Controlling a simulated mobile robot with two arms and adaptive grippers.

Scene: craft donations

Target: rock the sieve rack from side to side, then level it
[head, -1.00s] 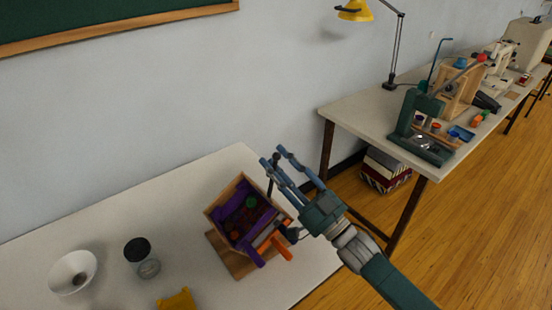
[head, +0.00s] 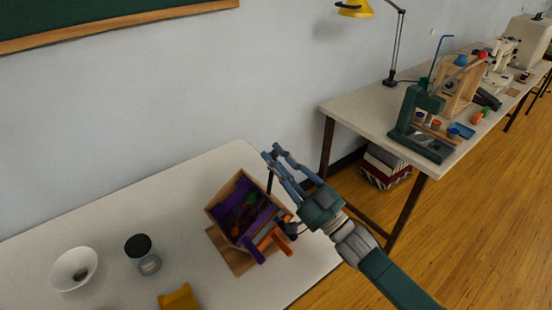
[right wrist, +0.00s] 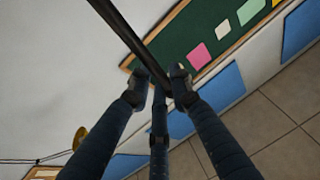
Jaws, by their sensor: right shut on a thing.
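The sieve rack (head: 217,203) is an open wooden box on a wooden base (head: 232,257), on the near white table. It looks tilted. Purple bars and small green and red pieces lie inside, and orange parts (head: 272,239) stand out at its front right. My right gripper (head: 271,153) is above the rack's far right side, shut on a thin dark upright rod (head: 270,182). In the right wrist view the dark rod (right wrist: 128,36) runs between the fingertips (right wrist: 158,88). The rod's lower end is hidden behind the rack and fingers. My left gripper is out of view.
A white bowl (head: 63,272), a dark-topped jar (head: 148,262) and a yellow piece (head: 180,299) stand left of the rack. A second table (head: 355,113) with a green press (head: 408,118) is at the right. The wall is close behind.

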